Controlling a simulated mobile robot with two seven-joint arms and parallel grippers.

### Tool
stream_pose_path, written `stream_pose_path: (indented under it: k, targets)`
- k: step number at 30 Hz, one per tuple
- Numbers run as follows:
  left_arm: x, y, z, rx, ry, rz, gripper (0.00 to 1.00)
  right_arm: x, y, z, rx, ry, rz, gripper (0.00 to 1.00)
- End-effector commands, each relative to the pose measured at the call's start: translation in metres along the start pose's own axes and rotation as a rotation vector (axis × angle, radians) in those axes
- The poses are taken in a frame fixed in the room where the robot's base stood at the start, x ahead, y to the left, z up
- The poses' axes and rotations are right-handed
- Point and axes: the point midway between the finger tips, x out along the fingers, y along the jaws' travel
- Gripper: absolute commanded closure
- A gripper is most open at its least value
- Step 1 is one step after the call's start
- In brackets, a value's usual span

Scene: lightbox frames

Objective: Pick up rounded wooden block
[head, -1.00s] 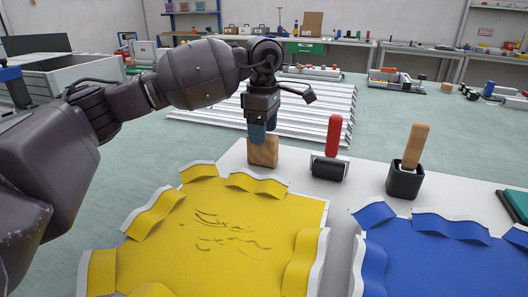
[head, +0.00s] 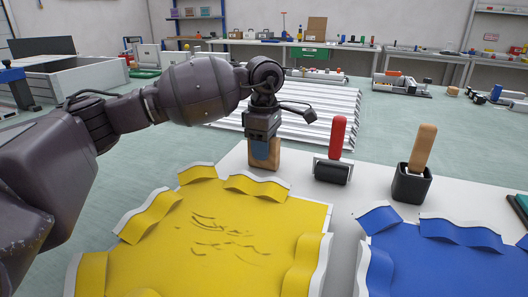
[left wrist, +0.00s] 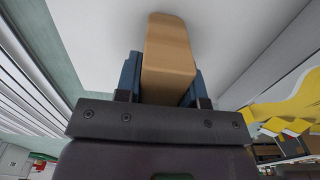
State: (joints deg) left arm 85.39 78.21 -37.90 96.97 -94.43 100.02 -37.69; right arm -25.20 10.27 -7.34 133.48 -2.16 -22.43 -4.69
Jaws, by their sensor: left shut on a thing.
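The rounded wooden block (head: 268,160) stands at the back left of the white table, behind the yellow sheet. My left gripper (head: 262,150) reaches down onto it from above and is shut on its upper part. In the left wrist view the tan block (left wrist: 168,50) sits between the two blue fingers (left wrist: 160,82), with its far end over the white table top. I cannot tell whether its base touches the table. My right gripper is not in view.
A yellow sheet (head: 225,235) with curled edges and a blue sheet (head: 430,262) lie on the white table (head: 372,185). A red-handled roller (head: 334,152) and a black holder (head: 412,184) with a wooden-handled tool stand right of the block. Ridged metal panels (head: 330,105) lie behind the table.

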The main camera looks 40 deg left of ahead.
Motion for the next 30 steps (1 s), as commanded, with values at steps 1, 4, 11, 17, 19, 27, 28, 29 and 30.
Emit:
stream_pose_path:
  k: [1,4,11,17,19,27,28,29,30]
  targets:
    - [0.000,0.000,0.000,0.000,0.000,0.000,0.90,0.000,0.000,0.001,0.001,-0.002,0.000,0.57]
    - [-0.001,0.000,0.000,0.000,0.000,0.000,0.90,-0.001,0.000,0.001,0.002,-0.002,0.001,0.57]
    - [-0.028,0.000,0.000,-0.001,-0.002,0.007,0.90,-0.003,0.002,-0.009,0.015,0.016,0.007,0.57]
    - [-0.079,-0.001,0.001,0.000,-0.006,0.013,0.90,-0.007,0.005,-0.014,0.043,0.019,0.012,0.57]
    - [-0.098,-0.001,0.000,-0.001,-0.006,0.013,0.90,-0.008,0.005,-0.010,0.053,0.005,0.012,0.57]
    - [-0.161,-0.002,0.000,0.000,-0.004,0.010,0.90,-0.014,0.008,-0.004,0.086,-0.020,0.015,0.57]
    - [-0.166,-0.001,0.000,-0.001,-0.004,0.010,0.90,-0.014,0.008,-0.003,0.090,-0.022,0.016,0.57]
    - [-0.171,-0.002,0.000,0.000,-0.003,0.008,0.90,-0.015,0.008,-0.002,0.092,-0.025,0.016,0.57]
    - [-0.177,-0.002,0.000,0.000,-0.003,0.007,0.90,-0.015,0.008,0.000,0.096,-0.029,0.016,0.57]
